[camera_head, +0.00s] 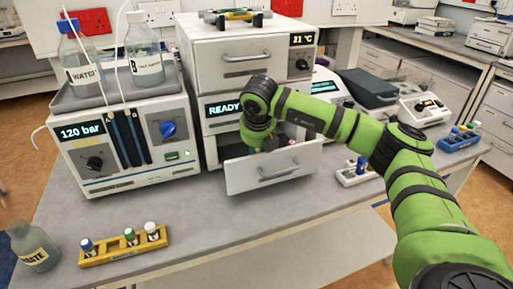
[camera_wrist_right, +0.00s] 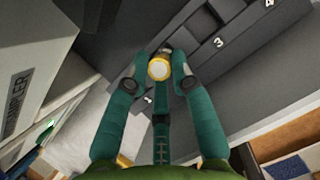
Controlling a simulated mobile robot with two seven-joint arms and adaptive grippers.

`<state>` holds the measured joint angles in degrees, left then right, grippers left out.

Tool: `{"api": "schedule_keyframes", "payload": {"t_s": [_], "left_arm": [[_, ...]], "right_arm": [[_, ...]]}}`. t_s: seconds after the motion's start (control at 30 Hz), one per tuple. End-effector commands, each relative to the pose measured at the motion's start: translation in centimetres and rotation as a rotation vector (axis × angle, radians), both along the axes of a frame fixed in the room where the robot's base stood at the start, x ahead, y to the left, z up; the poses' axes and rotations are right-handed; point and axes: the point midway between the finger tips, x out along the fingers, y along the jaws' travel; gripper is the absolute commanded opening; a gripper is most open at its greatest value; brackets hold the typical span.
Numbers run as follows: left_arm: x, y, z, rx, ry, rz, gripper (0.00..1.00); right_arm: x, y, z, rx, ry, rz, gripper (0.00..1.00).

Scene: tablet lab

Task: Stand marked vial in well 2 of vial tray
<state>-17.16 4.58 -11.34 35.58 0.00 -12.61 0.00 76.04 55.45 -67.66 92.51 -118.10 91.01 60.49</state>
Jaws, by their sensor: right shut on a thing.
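My right gripper (camera_wrist_right: 158,72) is shut on a vial (camera_wrist_right: 159,69) with a pale top and a yellow ring, seen from above in the right wrist view. The dark grey vial tray (camera_wrist_right: 240,62) lies beneath, with wells numbered 3 and 4 at upper right. The vial is over or in the tray near another number, partly hidden by the fingers; I cannot tell its depth. In the head view my right gripper (camera_head: 268,143) reaches into the open drawer (camera_head: 270,172), and its fingers are mostly hidden. My left gripper is out of view.
The drawer belongs to the white unit reading READY (camera_head: 224,109). A yellow rack (camera_head: 122,252) with capped vials stands at front left beside a waste bottle (camera_head: 33,246). A white rack (camera_head: 356,174) stands right of the drawer.

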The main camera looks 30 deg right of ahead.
Motion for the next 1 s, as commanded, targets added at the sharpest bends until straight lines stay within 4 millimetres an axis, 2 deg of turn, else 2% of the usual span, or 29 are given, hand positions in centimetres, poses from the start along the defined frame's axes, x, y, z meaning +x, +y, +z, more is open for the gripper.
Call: {"api": "schedule_keyframes", "payload": {"t_s": [0.2,0.23,0.27,0.3,0.6,0.7,0.77,1.0], "left_arm": [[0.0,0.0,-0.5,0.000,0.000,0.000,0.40],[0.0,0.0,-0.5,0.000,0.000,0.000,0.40],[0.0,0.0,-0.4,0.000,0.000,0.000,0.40],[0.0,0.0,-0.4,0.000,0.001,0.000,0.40],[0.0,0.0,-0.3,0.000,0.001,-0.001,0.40],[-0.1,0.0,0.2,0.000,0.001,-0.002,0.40],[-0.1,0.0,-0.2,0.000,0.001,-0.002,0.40],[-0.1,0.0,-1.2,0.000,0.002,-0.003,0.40]], "right_arm": [[0.0,0.0,-0.5,0.000,0.000,0.000,0.03],[0.0,0.0,-0.4,0.001,0.000,0.000,0.28],[0.0,0.0,-0.3,0.000,-0.001,0.000,0.40],[0.0,0.0,-0.3,0.000,0.000,0.000,0.48],[0.0,0.0,-0.2,0.000,0.000,0.000,0.48],[0.0,0.0,0.3,0.000,0.000,0.000,0.48],[-0.1,0.2,0.6,0.002,-0.003,0.001,0.48],[-1.7,1.1,5.1,0.001,-0.006,0.002,0.48]]}}
